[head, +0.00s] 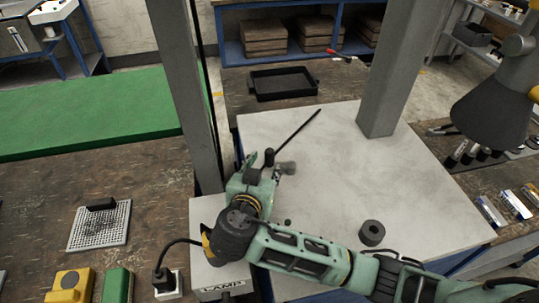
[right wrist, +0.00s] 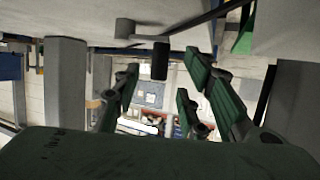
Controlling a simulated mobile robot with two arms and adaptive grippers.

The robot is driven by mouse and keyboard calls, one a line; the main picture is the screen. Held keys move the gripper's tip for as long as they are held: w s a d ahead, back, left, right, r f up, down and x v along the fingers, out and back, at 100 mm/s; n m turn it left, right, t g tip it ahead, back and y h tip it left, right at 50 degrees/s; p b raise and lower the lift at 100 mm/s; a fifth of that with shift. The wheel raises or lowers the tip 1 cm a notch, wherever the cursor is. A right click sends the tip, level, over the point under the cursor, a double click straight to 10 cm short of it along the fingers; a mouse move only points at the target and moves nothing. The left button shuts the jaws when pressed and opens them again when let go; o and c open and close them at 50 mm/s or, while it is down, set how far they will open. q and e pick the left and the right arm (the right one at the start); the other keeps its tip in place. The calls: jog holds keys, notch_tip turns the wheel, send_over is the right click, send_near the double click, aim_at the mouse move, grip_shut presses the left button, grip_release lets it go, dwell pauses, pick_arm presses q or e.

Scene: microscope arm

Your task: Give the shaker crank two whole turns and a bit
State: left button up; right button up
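The shaker crank shows by the left edge of the pale tabletop, with a grey round end (head: 287,168) and an upright black knob (head: 269,157). In the right wrist view its grey end (right wrist: 124,28) and black knob (right wrist: 160,60) hang from the top, joined by a thin bar. My right gripper (head: 264,174) is at the crank. In the right wrist view its fingers (right wrist: 162,78) are spread, with the knob showing in the gap between them and space on both sides. I see no contact. My left gripper is not in view.
A thin black rod (head: 298,132) slants up from beside the crank. A grey post (head: 188,90) stands close behind my gripper, and another (head: 386,70) farther right. A dark ring (head: 371,233) sits on the pale tabletop (head: 350,160), whose middle is clear. A black tray (head: 283,96) lies beyond.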

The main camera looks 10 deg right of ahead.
aim_at(269, 160)
jog(key=p+x, duration=0.1)
jog(key=x, duration=0.5)
jog(key=shift+w+p, duration=0.15)
jog(key=shift+p, duration=0.2)
jog(key=shift+w+d+f, duration=0.25)
jog(key=shift+w+f, duration=0.05)
jog(key=shift+w, duration=0.15)
jog(key=shift+c, duration=0.4)
grip_shut()
